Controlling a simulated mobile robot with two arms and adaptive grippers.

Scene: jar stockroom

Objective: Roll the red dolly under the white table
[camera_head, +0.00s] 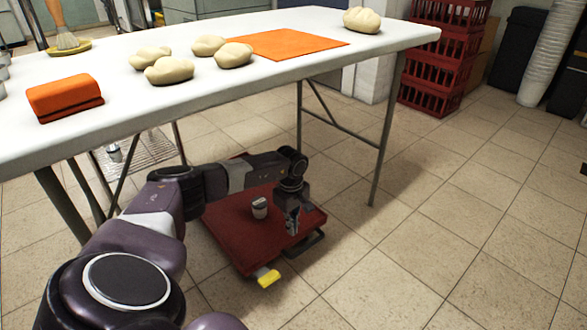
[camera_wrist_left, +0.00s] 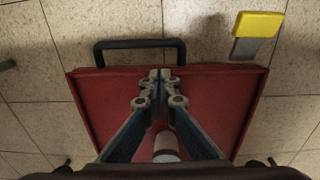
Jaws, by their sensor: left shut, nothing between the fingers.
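The red dolly (camera_head: 237,229) stands on the tiled floor, partly beneath the white table (camera_head: 119,77). Its front part reaches out past the table's near edge. A small jar (camera_head: 260,208) stands upright on the dolly; it also shows in the left wrist view (camera_wrist_left: 165,148). The dolly's black handle (camera_wrist_left: 139,44) is at its edge, with a yellow pedal (camera_wrist_left: 258,25) beside it. My left gripper (camera_head: 292,229) points down over the dolly near the handle side. Its fingers (camera_wrist_left: 160,76) are shut and empty. My right gripper is not in view.
Table legs (camera_head: 387,130) flank the dolly. Red crates (camera_head: 443,62) stand back right.

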